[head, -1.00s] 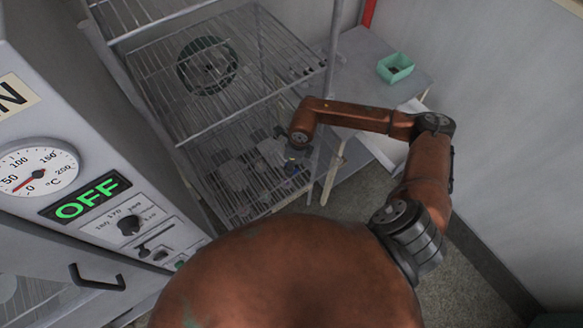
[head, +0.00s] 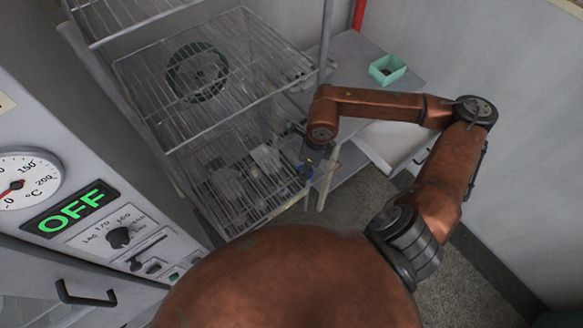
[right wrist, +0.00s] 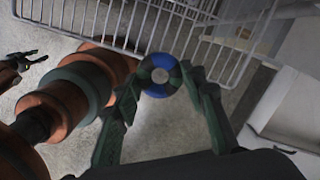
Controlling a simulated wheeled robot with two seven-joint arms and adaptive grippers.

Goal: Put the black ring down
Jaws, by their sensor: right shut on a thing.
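My right gripper (right wrist: 160,88) is shut on a small ring (right wrist: 149,88), which looks blue with dark parts in the right wrist view. The ring sits between the fingertips, its hole facing the camera, with floor visible through it. In the head view my right gripper (head: 307,168) is at the front right edge of the wire rack's lower shelf, and a bit of blue shows there. My left gripper (right wrist: 34,58) shows small at the left edge of the right wrist view; its dark fingertips look apart and empty.
The wire rack (head: 215,150) holds a dark green coil (head: 197,72) on its upper shelf and pale items on its lower shelf. A grey table (head: 355,62) with a green box (head: 387,69) stands behind my right arm. A cabinet with a dial (head: 25,180) is at left.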

